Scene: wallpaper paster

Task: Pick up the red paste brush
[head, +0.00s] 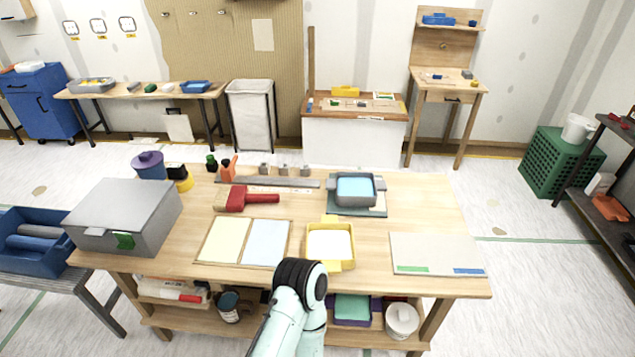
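The red paste brush (237,199) lies flat on the wooden workbench (400,215), left of the middle. Its broad red head is at the left and its red handle points right. Nothing is holding it. One of my arms reaches up from the bottom edge to a black joint in front of the bench's near edge. I cannot tell which arm it is. Neither gripper shows in this view.
A metal ruler (300,184) lies behind the brush. Cream and blue sheets (225,241) lie in front. A yellow tray (331,261) and a blue-filled tray (355,189) stand to the right. A grey box (120,205) stands left. Bare wood lies right of the handle.

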